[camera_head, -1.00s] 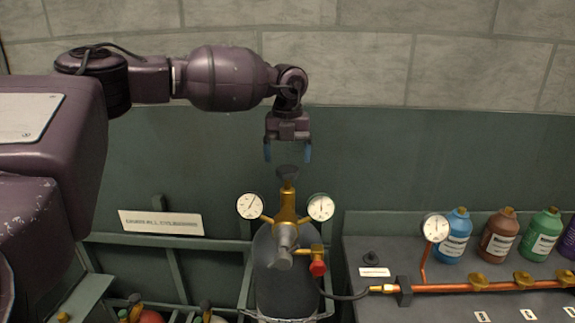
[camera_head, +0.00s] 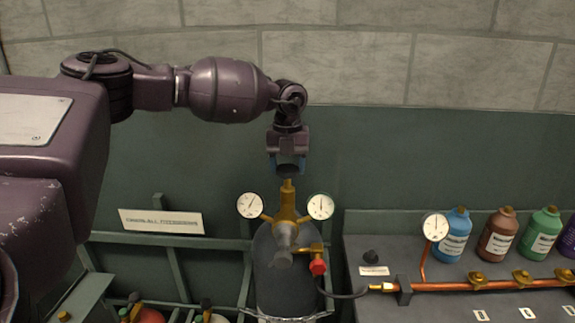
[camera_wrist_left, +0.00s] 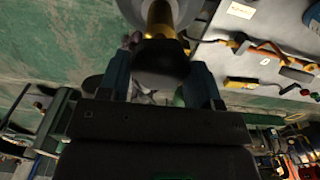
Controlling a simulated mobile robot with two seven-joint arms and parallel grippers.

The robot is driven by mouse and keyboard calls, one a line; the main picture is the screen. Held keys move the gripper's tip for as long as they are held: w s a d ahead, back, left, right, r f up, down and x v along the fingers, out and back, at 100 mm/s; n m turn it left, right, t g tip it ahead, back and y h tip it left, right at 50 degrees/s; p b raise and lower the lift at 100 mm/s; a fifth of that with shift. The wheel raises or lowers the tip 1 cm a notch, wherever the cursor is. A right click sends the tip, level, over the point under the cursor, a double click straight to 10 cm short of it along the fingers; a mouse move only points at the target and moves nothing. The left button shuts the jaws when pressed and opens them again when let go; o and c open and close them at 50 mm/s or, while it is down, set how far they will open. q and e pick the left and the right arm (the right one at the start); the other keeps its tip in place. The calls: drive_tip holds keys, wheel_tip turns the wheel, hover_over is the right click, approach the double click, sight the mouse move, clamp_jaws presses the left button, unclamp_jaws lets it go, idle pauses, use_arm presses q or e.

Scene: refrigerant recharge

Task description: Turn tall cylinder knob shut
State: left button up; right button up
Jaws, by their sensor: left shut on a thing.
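The tall grey cylinder (camera_head: 285,285) stands upright in the middle, with a brass valve (camera_head: 287,205) and two round gauges on top. Its black knob (camera_head: 289,170) sits at the top of the brass stem. My left gripper (camera_head: 288,168) points straight down from above, with its blue fingers shut on the knob from both sides. In the left wrist view the dark knob (camera_wrist_left: 160,62) sits between the two fingers, with the brass stem beyond it. My right gripper is not in view.
The left gauge (camera_head: 249,206) and right gauge (camera_head: 320,206) flank the valve below my fingers. A red knob (camera_head: 318,267) and black hose are at its right. A bench (camera_head: 375,245) holds a copper pipe (camera_head: 500,286) and several bottles. Smaller cylinders stand at lower left.

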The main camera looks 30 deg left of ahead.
use_arm(q)
drive_tip(key=shift+m, duration=0.4)
drive_tip(key=m+p, duration=0.1)
drive_tip(key=m, duration=0.1)
drive_tip(key=shift+m, duration=0.4)
drive_tip(key=m, duration=1)
drive_tip(key=shift+m, duration=0.4)
drive_tip(key=m, duration=0.5)
drive_tip(key=shift+r+m+b, duration=0.1)
drive_tip(key=shift+m+b, duration=0.25)
drive_tip(key=shift+m, duration=0.35)
drive_tip(key=o, duration=0.9)
